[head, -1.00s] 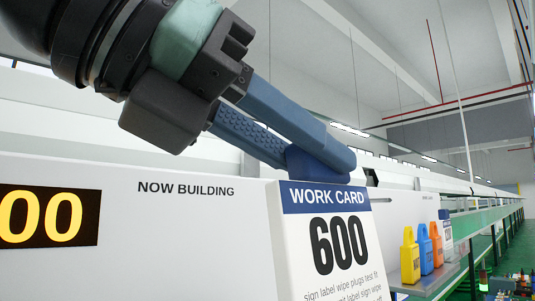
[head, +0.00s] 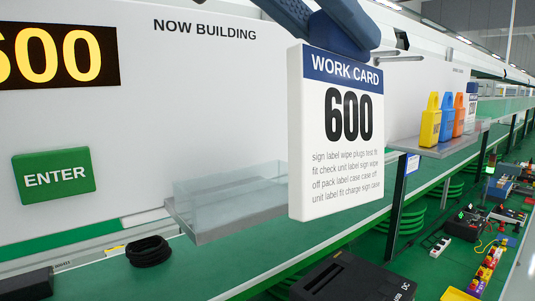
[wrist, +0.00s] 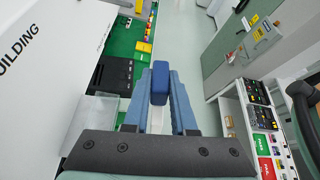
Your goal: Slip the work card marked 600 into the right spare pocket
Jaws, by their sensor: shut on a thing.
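The white work card (head: 345,200) has a blue header and the number 600. It hangs upright below my gripper (head: 338,32) in the head view, its printed face toward the camera. My gripper is shut on the card's blue top tab, which shows between the fingers in the wrist view (wrist: 160,82). A clear-walled pocket (head: 225,182) on a grey ledge is to the left of the card; the card hides its right end. I cannot tell whether this is the right spare pocket. The card is in front of the pocket's right end, and its lower edge hangs free.
The white board (head: 215,80) reads NOW BUILDING, with a lit 600 display (head: 60,55) and a green ENTER button (head: 53,176). Yellow, blue and orange tags (head: 445,118) stand on a ledge at right. A black coil (head: 149,250) and a black box (head: 352,279) lie below.

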